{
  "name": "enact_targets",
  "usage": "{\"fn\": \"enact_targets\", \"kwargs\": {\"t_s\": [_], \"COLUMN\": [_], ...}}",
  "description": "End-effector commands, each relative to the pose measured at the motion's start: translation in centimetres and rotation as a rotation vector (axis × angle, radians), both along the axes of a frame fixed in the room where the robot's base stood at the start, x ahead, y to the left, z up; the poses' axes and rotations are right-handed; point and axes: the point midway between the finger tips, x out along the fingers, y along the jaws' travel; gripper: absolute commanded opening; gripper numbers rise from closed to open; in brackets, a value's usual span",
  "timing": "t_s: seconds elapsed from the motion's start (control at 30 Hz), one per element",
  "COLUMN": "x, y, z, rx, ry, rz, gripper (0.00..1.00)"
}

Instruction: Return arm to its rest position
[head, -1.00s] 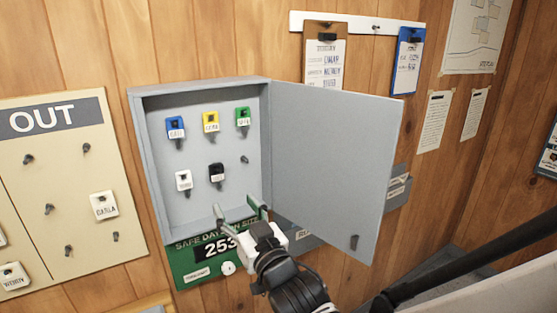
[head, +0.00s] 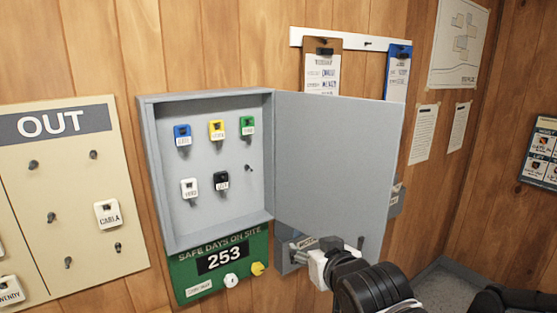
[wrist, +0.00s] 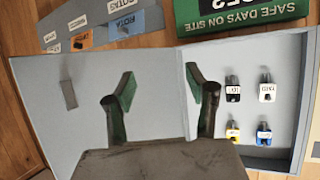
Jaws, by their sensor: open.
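My gripper (head: 303,246) is at the lower edge of the open grey cabinet door (head: 338,165), right of the green sign. In the wrist view its two green-padded fingers (wrist: 160,90) stand wide apart with nothing between them. The door (wrist: 90,85) and cabinet interior show behind them. My wrist and forearm run to the bottom right of the head view. Whether the fingers touch the door cannot be told.
The key cabinet (head: 208,98) holds several tagged keys on hooks; one hook (head: 249,168) is empty. Below is the green "Safe days on site" sign (head: 238,240). An OUT board (head: 60,185) is at left, with clipboards (head: 322,70) above the door.

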Motion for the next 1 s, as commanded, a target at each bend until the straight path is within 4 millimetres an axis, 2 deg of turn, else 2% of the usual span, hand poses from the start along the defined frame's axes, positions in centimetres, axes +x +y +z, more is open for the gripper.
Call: {"fn": "enact_targets", "kwargs": {"t_s": [0.03,0.2,0.4,0.5,0.63,0.77,1.0], "x": [-0.9,-4.7,-10.3,-12.6,-14.5,-15.2,-15.2], "y": [-1.8,-6.6,-10.8,-12.0,-12.8,-13.0,-13.0], "z": [-0.9,-3.2,-5.8,-6.6,-7.3,-7.5,-7.4], "rx": [-0.011,-0.041,-0.055,-0.056,-0.054,-0.054,-0.054], "ry": [0.045,0.209,0.394,0.465,0.520,0.541,0.541], "rz": [-0.031,-0.113,-0.188,-0.209,-0.226,-0.230,-0.230], "gripper": [0.51,0.51,0.51,0.51,0.51,0.51,0.51]}}
